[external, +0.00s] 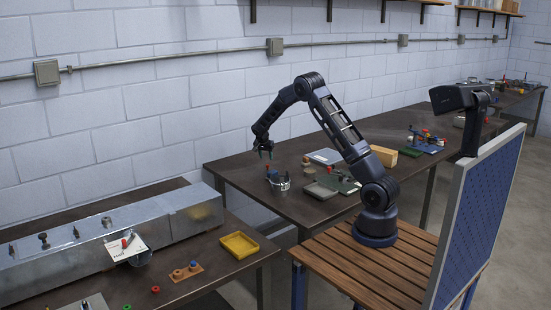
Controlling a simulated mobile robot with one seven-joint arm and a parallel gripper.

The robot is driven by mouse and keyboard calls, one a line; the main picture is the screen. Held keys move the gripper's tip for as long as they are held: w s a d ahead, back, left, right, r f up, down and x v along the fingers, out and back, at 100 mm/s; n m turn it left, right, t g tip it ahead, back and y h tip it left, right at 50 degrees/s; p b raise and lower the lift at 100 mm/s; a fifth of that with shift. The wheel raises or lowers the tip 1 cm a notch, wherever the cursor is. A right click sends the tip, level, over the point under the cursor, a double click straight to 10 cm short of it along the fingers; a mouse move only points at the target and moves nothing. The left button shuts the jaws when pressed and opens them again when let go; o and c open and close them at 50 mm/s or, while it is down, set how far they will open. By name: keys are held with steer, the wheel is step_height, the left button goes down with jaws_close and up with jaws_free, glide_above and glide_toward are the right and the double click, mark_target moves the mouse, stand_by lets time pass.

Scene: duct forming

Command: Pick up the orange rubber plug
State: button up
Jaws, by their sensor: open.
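My gripper (264,151) hangs open and pointing down above the back edge of the long dark bench. It is a little above and left of a small metal cup (281,185) and appears empty. I cannot pick out the orange rubber plug with certainty. Small dark handles or tools stick up from the cup, and its inside is too small to make out. Two small round pieces sit on an orange-tan board (186,272) on the front left bench; their exact kind is unclear.
Right of the cup are a small tray (320,191), a red-topped tool, flat plates and a tan block (384,156). The front left bench holds a long metal duct (165,221), a yellow tray (240,245) and small red and green rings. A blue pegboard (478,228) stands at right.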

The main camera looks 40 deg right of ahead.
mark_target(267, 165)
steer(key=shift+x, duration=3.3)
steer(key=shift+w, duration=0.15)
jaws_close()
